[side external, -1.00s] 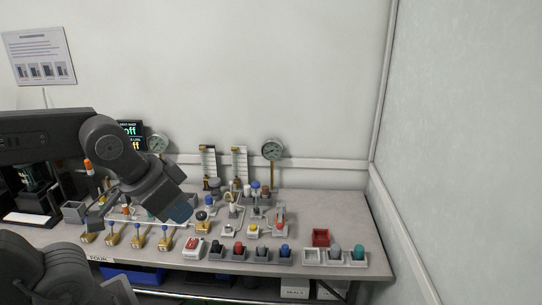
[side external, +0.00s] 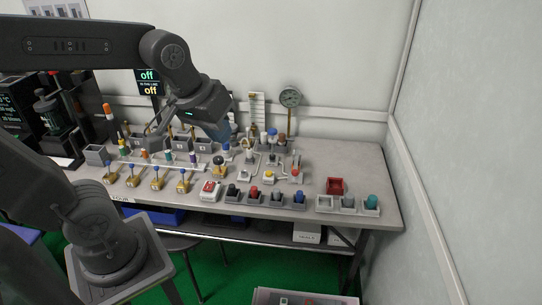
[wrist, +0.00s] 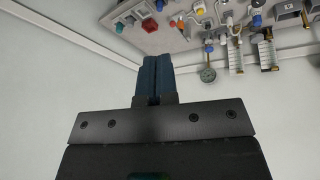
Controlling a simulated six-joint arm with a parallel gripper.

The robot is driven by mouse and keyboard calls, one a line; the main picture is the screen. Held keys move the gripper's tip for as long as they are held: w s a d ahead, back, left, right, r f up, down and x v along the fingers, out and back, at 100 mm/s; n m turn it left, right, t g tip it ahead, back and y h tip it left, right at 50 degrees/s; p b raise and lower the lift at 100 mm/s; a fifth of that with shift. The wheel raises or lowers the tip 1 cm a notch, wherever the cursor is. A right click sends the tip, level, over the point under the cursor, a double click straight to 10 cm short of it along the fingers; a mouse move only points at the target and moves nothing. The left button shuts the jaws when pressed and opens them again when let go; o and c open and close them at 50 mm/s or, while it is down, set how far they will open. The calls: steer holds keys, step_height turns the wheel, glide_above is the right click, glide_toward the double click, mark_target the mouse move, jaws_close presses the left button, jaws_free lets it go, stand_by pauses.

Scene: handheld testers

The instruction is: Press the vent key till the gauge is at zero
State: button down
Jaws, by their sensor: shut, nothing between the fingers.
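A round dial gauge (side external: 290,97) stands on a post at the back right of the bench; it also shows in the wrist view (wrist: 208,74). Its needle is too small to read. Below it are small fittings, among them a yellow button (side external: 268,176) on a pale base. A white box with a red top (side external: 209,190) sits near the front edge. I cannot tell which part is the vent key. My gripper (side external: 224,136), with blue fingers, is above the back middle of the bench, apart from the fittings. In the wrist view its fingers (wrist: 154,78) are together and empty.
Several brass valves with blue-tipped levers (side external: 156,179) line the front left. A display reading "off" (side external: 149,82) stands behind the arm.

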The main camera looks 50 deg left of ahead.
steer(key=w+a+f+n+g, duration=0.1)
steer(key=w+a+n, duration=0.3)
steer(key=w+n, duration=0.3)
steer(key=n+g, duration=0.3)
steer(key=n, duration=1.3)
glide_above(268, 172)
step_height(268, 172, down, 17)
steer(key=shift+s, duration=0.45)
steer(key=f, duration=1.4)
steer(key=shift+w, duration=0.35)
